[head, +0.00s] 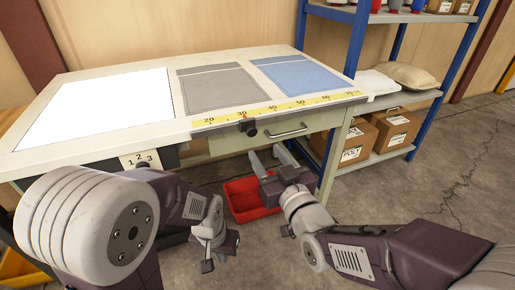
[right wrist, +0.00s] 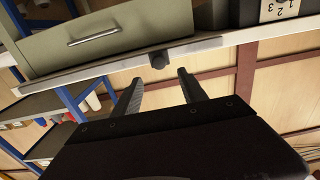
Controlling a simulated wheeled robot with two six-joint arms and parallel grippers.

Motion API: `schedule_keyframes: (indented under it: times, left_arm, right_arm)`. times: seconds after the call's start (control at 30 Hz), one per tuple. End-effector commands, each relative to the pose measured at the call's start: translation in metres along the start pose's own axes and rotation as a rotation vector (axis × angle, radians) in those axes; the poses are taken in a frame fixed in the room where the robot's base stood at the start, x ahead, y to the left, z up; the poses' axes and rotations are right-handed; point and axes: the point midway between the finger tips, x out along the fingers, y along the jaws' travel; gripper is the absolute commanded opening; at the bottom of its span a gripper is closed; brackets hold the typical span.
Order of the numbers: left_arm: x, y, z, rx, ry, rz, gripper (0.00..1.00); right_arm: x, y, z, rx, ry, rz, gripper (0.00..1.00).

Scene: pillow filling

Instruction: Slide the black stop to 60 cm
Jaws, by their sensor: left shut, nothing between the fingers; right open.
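The black stop (head: 249,128) is a small dark knob on the table's front edge, just below the 30 mark of the yellow ruler (head: 285,105). The 60 mark is farther right along the ruler. My right gripper (head: 270,162) is open, below and slightly right of the stop, with its fingers pointing up toward the table edge. In the right wrist view the stop (right wrist: 158,60) appears just past the open fingertips, roughly between them, with a visible gap. My left gripper (head: 215,256) is shut and empty, low in front of the table.
A drawer with a bar handle (head: 288,132) is under the ruler, right of the stop. A red bin (head: 245,205) sits on the floor below. A white sheet, a grey cloth and a blue cloth lie on the table. A blue-framed shelf with boxes stands at the right.

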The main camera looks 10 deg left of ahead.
Motion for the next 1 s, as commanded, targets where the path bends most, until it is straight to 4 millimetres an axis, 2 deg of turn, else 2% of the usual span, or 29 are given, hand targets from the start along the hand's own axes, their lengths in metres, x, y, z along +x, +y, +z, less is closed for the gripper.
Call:
schedule_keyframes:
  times: [0.17, 0.4, 0.5, 0.63, 0.87, 0.97, 1.0]
  left_arm:
    - [0.003, 0.0, 0.0, 0.0, 0.001, 0.0, 0.0]
    - [0.013, 0.0, 0.001, 0.0, 0.0, 0.0, 0.0]
    - [0.016, 0.0, 0.001, 0.0, 0.0, 0.0, 0.0]
    - [0.017, 0.0, 0.002, 0.0, 0.0, 0.0, 0.0]
    - [0.016, 0.0, 0.002, 0.0, 0.0, 0.0, 0.0]
    - [0.016, 0.0, 0.002, 0.0, 0.0, 0.0, 0.0]
    - [0.016, 0.0, 0.002, 0.0, 0.0, 0.0, 0.0]
  right_arm:
    - [0.016, 0.001, 0.0, 0.0, -0.002, 0.001, 0.5]
    - [0.066, 0.001, 0.001, 0.0, -0.001, 0.002, 0.5]
    - [0.081, 0.001, 0.0, 0.0, -0.001, 0.002, 0.5]
    - [0.09, 0.001, -0.001, 0.0, -0.002, 0.002, 0.5]
    - [0.091, 0.001, -0.002, 0.0, -0.002, 0.002, 0.5]
    - [0.091, 0.001, -0.002, 0.0, -0.002, 0.002, 0.25]
    - [0.091, 0.001, -0.002, 0.0, -0.002, 0.002, 0.14]
